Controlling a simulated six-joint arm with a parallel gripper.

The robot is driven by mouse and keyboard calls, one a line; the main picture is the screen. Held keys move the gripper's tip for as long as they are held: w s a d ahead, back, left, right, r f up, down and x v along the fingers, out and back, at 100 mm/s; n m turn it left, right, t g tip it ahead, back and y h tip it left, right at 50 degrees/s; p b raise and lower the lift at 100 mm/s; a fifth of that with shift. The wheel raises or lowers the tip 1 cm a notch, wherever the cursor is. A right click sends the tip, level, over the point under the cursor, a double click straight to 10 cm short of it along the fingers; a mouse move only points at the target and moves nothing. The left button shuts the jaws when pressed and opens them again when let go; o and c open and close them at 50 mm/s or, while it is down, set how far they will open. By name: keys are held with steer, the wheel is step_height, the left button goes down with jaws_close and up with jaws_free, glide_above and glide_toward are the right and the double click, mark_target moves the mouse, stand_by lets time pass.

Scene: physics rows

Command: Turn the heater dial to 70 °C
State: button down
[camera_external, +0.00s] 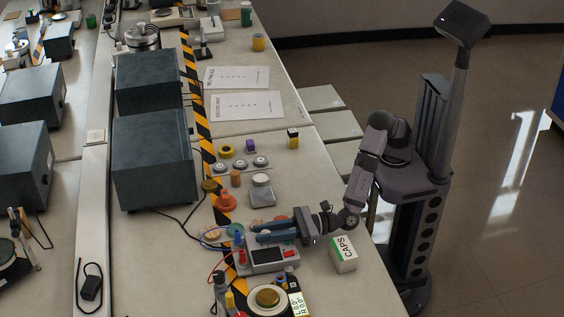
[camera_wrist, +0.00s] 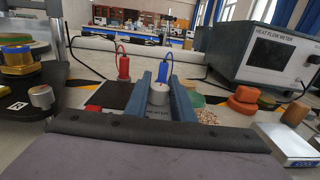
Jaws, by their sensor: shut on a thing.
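The heater (camera_external: 242,268) is a light box with a dark display and red buttons, near the table's front edge. The dial (camera_wrist: 158,94) is a silver-grey round knob. My gripper (camera_external: 257,233) reaches in from the right over the heater. In the wrist view its two blue fingers (camera_wrist: 163,78) stand on both sides of the dial, shut on it. The dial's pointer and scale cannot be read, and the fingers hide it in the external view.
Red and blue plugs with cables (camera_wrist: 123,68) stand behind the panel. A CAPS box (camera_external: 343,254) is right of the heater. A round plate with a brass disc (camera_external: 267,297) lies in front. An orange weight (camera_external: 225,200) and the large heat flow meter (camera_wrist: 262,58) stand beyond.

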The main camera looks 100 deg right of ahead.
steer(key=shift+m+h, duration=0.3)
steer(key=shift+h, duration=0.1)
steer(key=c, duration=1.5)
jaws_free()
steer(key=shift+s, duration=0.1)
steer(key=shift+s+a, duration=0.1)
steer(key=shift+s, duration=0.5)
steer(key=shift+s+r, duration=0.55)
steer(key=shift+s, duration=0.3)
step_height(320, 180, up, 5)
steer(key=shift+f, duration=0.15)
steer(key=shift+r, duration=0.65)
